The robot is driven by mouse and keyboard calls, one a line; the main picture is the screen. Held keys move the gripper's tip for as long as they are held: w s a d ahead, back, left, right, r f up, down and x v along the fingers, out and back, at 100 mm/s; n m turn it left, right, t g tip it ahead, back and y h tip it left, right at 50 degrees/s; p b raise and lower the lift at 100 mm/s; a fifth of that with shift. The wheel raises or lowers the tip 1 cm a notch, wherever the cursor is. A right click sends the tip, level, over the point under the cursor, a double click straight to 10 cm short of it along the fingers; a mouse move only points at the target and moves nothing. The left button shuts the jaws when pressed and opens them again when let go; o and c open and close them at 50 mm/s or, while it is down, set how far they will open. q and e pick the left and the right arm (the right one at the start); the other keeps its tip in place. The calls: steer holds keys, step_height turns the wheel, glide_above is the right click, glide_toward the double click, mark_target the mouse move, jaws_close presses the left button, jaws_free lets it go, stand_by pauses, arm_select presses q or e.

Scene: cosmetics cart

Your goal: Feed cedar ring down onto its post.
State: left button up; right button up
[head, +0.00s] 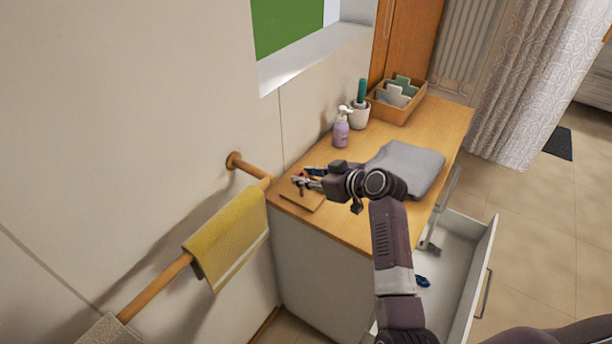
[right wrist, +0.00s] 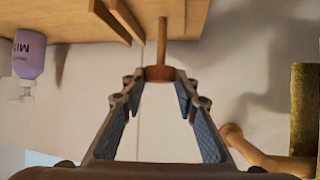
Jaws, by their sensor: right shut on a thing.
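The cedar ring (right wrist: 160,74) is a small reddish-brown band held between the fingertips of my right gripper (right wrist: 158,78). The post (right wrist: 162,40) is a thin wooden rod; in the right wrist view, where the counter appears at the top, it runs between the counter side and the ring. The ring lines up with the post's free end; I cannot tell whether it is around the post or only at its tip. In the head view my right gripper (head: 304,180) is over a small wooden base (head: 305,200) at the counter's near-left corner, hiding most of the ring and post.
On the wooden counter (head: 440,127) are a folded grey towel (head: 410,162), a purple pump bottle (head: 341,131), a white cup (head: 359,115) and a wooden organizer (head: 398,108). A rail with a yellow towel (head: 228,238) is at left. A drawer (head: 455,275) stands open.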

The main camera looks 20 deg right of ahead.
steer(key=shift+f+b, duration=0.5)
steer(key=shift+f, duration=0.3)
stand_by(0.4)
steer(key=o, duration=0.9)
steer(key=v, duration=1.2)
steer(key=shift+s, duration=0.1)
